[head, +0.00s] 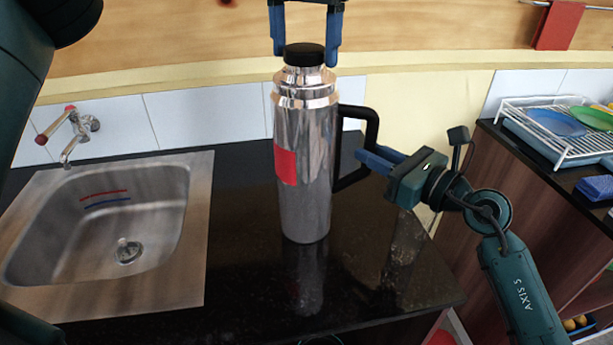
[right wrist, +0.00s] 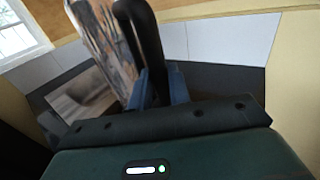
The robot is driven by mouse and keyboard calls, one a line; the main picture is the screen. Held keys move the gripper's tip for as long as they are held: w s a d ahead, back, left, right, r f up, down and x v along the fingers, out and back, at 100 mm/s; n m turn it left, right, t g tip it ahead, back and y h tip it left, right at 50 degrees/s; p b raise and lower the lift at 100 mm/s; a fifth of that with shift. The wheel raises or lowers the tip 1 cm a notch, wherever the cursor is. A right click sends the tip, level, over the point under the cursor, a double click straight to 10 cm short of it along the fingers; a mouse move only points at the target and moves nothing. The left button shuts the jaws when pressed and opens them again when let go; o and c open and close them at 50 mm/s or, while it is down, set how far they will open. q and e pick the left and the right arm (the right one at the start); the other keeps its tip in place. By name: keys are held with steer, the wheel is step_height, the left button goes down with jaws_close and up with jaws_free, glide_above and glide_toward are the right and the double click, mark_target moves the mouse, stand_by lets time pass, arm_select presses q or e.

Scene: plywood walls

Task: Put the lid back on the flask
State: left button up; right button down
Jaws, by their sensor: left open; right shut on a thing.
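The silver flask (head: 305,200) stands upright on the black counter, with a red patch on its side and a black handle (head: 369,130) on its right. The black lid (head: 304,54) sits at the top of the flask, and I cannot tell whether it is fully seated. My left gripper (head: 306,50) is open above and around the lid, with one blue finger on each side. My right gripper (head: 362,158) is shut on the flask's handle. In the right wrist view the handle (right wrist: 146,45) is between the blue fingers (right wrist: 158,90), beside the shiny flask (right wrist: 103,40).
A steel sink (head: 100,235) with a tap (head: 78,130) is at the left of the counter (head: 240,270). A white dish rack (head: 560,135) with plates stands on a separate counter at the right. A red cloth (head: 558,25) hangs on the back wall.

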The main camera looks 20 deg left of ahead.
arm_select(q)
steer(key=shift+f, duration=0.45)
steer(key=c, duration=1)
steer(key=o, duration=1.2)
steer(key=shift+r, duration=0.15)
step_height(320, 180, up, 7)
steer(key=shift+r, duration=0.15)
